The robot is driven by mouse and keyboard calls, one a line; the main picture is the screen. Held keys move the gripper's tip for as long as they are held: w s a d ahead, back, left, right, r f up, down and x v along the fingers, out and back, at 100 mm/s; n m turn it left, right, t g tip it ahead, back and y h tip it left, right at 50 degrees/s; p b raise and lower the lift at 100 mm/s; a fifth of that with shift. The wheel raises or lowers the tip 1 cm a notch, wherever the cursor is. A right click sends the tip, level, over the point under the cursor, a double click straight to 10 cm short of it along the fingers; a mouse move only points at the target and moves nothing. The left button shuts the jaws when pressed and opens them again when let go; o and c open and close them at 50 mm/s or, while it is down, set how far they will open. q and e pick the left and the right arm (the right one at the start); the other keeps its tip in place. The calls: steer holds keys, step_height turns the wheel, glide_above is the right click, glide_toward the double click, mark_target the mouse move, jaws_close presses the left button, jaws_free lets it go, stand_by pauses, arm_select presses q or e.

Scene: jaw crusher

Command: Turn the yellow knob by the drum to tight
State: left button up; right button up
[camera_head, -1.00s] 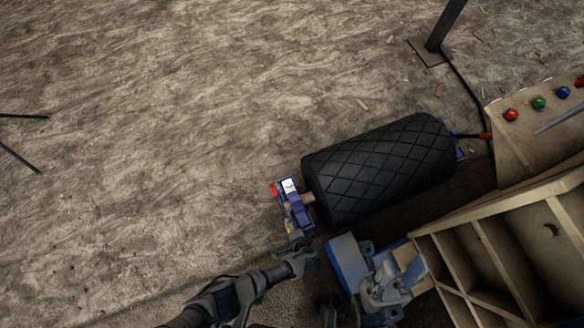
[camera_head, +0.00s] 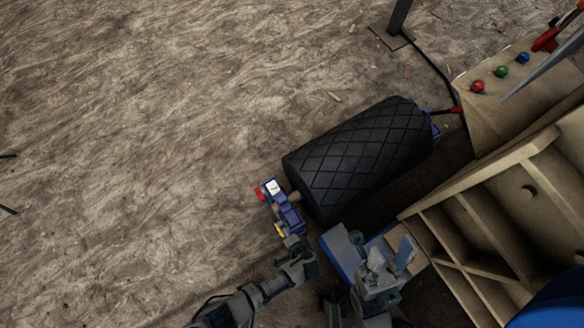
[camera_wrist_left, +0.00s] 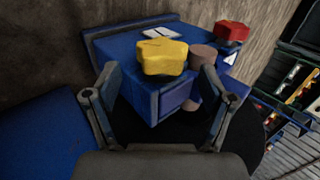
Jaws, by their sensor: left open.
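The yellow knob (camera_wrist_left: 163,57) is a lobed yellow handle on a blue block (camera_wrist_left: 180,95) in the left wrist view. In the head view the knob (camera_head: 279,230) is a small yellow patch by the near left end of the black drum (camera_head: 360,157). My left gripper (camera_wrist_left: 158,80) is open, with one finger on each side of the knob and gaps showing. In the head view it (camera_head: 286,240) reaches the blue block from below. My right gripper (camera_head: 385,258) is open and empty, right of the left one, over a blue surface.
A red knob (camera_wrist_left: 232,31) sits on the same blue block. A beige machine body (camera_head: 530,190) with ribbed compartments fills the right side. Red, green and blue buttons (camera_head: 502,71) stand on its panel. A dark post (camera_head: 398,20) rises at the top. Open ground lies left.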

arm_select(q)
steer(key=v, duration=0.8)
steer(key=shift+f, duration=0.1)
